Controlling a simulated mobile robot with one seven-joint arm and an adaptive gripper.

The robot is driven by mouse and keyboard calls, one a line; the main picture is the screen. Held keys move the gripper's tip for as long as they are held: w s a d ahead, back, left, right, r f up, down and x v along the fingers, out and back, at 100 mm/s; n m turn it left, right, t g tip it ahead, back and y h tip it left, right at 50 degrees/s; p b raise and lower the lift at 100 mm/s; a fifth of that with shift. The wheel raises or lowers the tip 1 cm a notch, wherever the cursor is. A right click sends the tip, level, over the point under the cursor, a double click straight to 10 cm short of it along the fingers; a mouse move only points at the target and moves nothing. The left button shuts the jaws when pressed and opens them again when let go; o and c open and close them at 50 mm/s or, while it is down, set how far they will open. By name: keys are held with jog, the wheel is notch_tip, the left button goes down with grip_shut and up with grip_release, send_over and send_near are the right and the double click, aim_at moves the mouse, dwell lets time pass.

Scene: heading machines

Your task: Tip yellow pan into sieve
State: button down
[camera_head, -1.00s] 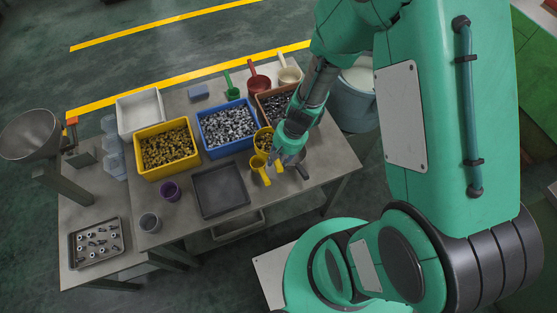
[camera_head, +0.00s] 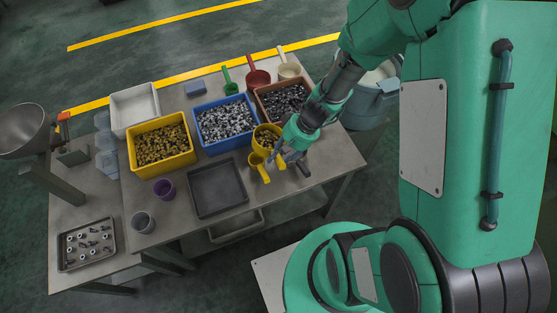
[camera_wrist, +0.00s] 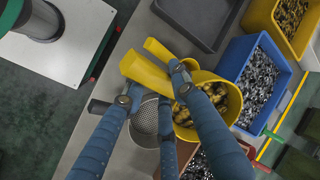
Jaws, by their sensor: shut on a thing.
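The yellow pan (camera_head: 266,140) stands at the table's front right and holds brass-coloured parts. The wrist view shows the pan (camera_wrist: 234,93) tilted, its yellow handle part (camera_wrist: 144,74) between my blue fingers; a second yellow piece lies beside it. My gripper (camera_wrist: 150,85) is shut on the pan's handle, and in the head view my gripper (camera_head: 282,158) is at the pan's near side. The sieve (camera_wrist: 147,120), grey mesh with a dark handle, sits just beside the pan, partly hidden by my fingers. I cannot tell whether the pan touches the table.
A blue bin (camera_head: 251,143) of silvery parts and a yellow bin (camera_head: 160,173) of brass parts stand left of the pan. A brown bin (camera_head: 262,104) is behind it. Green, red and cream scoops stand at the back.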

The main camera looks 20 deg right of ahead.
jog(key=shift+d+f+y+b, duration=0.1)
jog(key=shift+f+y+b, duration=0.2)
jog(key=shift+f+b, duration=0.25)
jog(key=shift+s+d+f+t+y+b, duration=0.1)
jog(key=shift+d+f+t+y+b, duration=0.2)
jog(key=shift+d+y+b, duration=1.1)
jog(key=shift+s+d+f+t+y+b, duration=0.15)
jog(key=shift+d+t+y+b, duration=0.2)
jog(key=shift+y+b, duration=2.05)
jog(key=shift+s+d+f+t+y+b, duration=0.1)
jog(key=shift+d+t+y+b, duration=0.55)
jog(key=shift+y, duration=2.15)
jog(key=shift+d+g+b, duration=0.25)
jog(key=shift+g+b, duration=0.05)
jog(key=a+r+h+p, duration=0.1)
jog(key=h+p, duration=0.1)
jog(key=p, duration=0.2)
jog(key=shift+a+r, duration=0.1)
